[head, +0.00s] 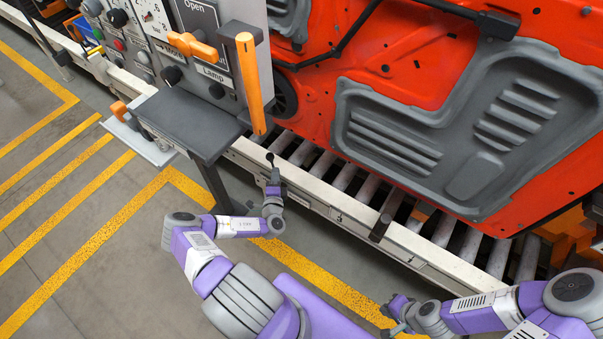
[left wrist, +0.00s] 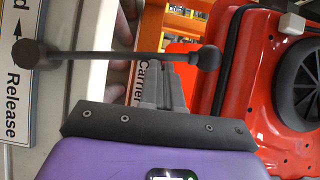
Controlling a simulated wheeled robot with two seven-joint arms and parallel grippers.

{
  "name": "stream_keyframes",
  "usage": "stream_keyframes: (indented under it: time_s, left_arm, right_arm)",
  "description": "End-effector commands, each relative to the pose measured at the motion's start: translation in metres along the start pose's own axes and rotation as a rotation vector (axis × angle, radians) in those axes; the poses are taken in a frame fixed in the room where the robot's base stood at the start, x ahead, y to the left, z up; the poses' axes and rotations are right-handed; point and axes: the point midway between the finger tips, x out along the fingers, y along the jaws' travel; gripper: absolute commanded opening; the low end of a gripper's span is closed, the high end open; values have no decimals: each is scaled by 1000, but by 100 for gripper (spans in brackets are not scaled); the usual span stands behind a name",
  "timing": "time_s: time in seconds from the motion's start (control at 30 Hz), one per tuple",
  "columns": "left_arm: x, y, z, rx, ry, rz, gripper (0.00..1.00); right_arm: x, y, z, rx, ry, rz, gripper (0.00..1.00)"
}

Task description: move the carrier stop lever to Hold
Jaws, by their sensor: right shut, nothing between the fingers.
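The carrier stop lever is a thin dark rod with a round knob (head: 270,157) at the conveyor's edge. In the left wrist view the lever (left wrist: 120,55) lies across the picture, its thick end over the label plate (left wrist: 15,95), where "Release" and an arrow show. Only a "d" shows of the other word. My left gripper (head: 272,177) is at the lever; in the wrist view its fingers (left wrist: 166,75) are close together, tips at the rod. Contact is unclear. My right gripper (head: 388,312) is shut and empty, low in the head view, away from the lever.
A control panel (head: 150,20) with an orange handle (head: 250,85) and a grey shelf (head: 190,122) stands behind the left gripper. A red door (head: 420,80) stands over the rollers (head: 345,170). A dark post (head: 380,228) rises from the conveyor rail. The floor at left is clear.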

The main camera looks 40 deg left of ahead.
Motion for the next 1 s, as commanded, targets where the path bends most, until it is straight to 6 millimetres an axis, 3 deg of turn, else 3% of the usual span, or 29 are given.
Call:
stream_keyframes:
  time_s: [0.1, 0.3, 1.0]
  left_arm:
    - [7, -4, 24, 4, -19, -8, 0]
    - [16, 0, 41, 4, -23, -8, 0]
    - [26, 4, 55, 4, -25, -7, 0]
  right_arm:
    - [-6, -2, 0, 0, 0, 0, 0]
    - [-8, -3, 0, 0, -1, 0, 0]
    - [-8, -3, 0, 0, 0, 0, 0]
